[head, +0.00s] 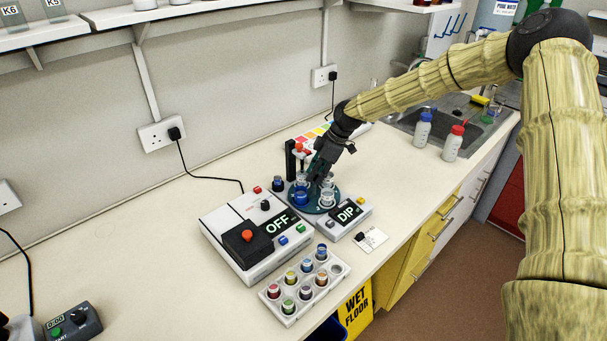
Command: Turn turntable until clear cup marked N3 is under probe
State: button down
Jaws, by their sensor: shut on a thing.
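The teal turntable (316,207) stands on the bench behind the DIP box. Several small cups stand on it: a blue-filled cup (301,199) at the front left, a clear cup (327,198) at the front right and another clear cup (328,183) behind it. The N3 mark is too small to read. A black post (291,160) with a red-topped part beside it, seemingly the probe stand, rises at the turntable's back left. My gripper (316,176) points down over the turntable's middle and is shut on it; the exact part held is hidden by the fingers.
A white box (232,226) showing OFF stands left of the turntable, and a smaller box (349,217) showing DIP stands in front. A white rack (291,309) of coloured vials and a small card (371,240) lie nearer. Two bottles (422,130) stand right.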

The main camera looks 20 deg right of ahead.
jog(key=shift+w+d+r, duration=0.1)
jog(key=shift+d+r, duration=0.1)
jog(key=shift+d, duration=0.05)
jog(key=c, duration=1.5)
grip_release()
jog(key=o, duration=0.3)
jog(key=shift+s+d, duration=0.15)
jog(key=shift+s, duration=0.1)
jog(key=shift+w+a, duration=0.1)
jog(key=shift+a, duration=0.15)
jog(key=v, duration=1.2)
jog(key=shift+d, duration=0.1)
